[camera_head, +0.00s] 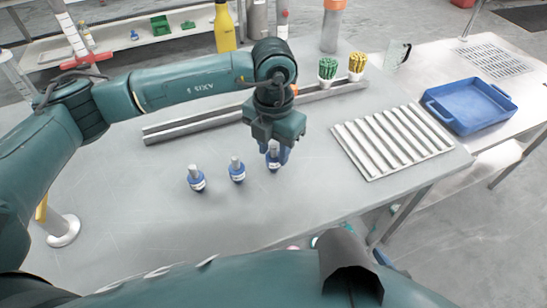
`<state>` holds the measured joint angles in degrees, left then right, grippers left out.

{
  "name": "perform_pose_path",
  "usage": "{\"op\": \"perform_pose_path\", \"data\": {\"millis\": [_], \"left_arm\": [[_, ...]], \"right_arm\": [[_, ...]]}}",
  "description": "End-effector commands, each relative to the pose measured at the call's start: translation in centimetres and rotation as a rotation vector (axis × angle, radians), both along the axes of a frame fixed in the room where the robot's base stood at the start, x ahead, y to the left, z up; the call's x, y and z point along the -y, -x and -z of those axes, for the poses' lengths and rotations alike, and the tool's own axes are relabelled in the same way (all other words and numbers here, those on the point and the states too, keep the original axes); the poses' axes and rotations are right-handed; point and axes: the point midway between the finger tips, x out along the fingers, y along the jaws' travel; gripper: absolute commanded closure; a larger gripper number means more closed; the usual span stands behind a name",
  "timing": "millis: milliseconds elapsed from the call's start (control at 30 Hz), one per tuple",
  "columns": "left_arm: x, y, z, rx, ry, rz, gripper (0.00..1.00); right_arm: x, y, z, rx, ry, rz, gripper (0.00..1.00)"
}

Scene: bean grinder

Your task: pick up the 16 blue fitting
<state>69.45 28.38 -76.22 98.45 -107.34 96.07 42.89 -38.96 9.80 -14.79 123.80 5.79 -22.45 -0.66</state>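Three blue fittings with pale metal tops and white labels stand in a slanting row on the grey table. They are the left fitting (197,183), the middle fitting (237,173) and the right fitting (273,163). The labels are too small to read, so I cannot tell which is the 16. My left gripper (276,153) points down at the right fitting, its fingers at the fitting's sides and partly hiding it. I cannot tell whether the fingers press on it. My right gripper is not in view.
A long metal rail (200,124) lies behind the fittings. A white slatted rack (392,141) is to the right, with a blue tray (470,107) beyond it. Green (327,70) and yellow (357,66) bundles in cups stand at the back. The table front is clear.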

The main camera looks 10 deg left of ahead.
Motion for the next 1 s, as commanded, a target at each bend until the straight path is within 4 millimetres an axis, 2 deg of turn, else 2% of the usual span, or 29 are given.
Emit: {"op": "perform_pose_path", "data": {"millis": [33,333,600,767,1000], "left_arm": [[0.0,0.0,0.0,0.000,0.000,0.000,0.68],[0.0,0.0,0.0,0.000,0.000,0.000,0.93],[0.0,0.0,-0.4,0.002,0.001,0.000,0.93],[0.1,-0.1,-2.7,0.005,0.002,0.000,0.93],[0.0,-0.1,-7.5,0.005,0.001,0.001,0.93]], "right_arm": [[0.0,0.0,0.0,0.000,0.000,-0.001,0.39],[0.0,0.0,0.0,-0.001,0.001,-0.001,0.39],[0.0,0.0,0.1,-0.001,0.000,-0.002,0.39],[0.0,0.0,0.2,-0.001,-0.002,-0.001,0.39],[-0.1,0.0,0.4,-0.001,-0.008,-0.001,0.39]]}}
